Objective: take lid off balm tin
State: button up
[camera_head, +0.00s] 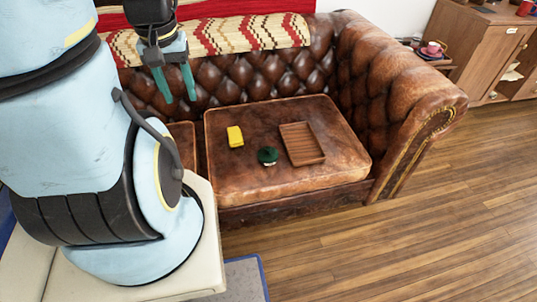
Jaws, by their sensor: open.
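A small round dark green tin (268,156), which looks like the balm tin, sits on the brown leather sofa seat (240,180). A thin pale band shows near its lower edge. Whether its lid is a separate piece is too small to tell. My gripper (176,84) is open and empty, its two teal fingers pointing down. It shows above and left of the tin, in front of the sofa's backrest, well apart from it.
A yellow block (235,136) lies left of the tin. A brown slatted wooden tray (302,144) lies just to its right. The tufted backrest and the right armrest (410,90) bound the seat. The seat's front part is clear.

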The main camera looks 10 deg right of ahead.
aim_at(267, 156)
jog(key=l+u, duration=0.1)
jog(key=u, duration=0.35)
jog(key=l+u, duration=0.1)
jog(key=u, duration=0.85)
jog(key=k+l, duration=0.45)
jog(key=l, duration=0.15)
jog(key=k+l, duration=0.45)
jog(key=l, duration=0.2)
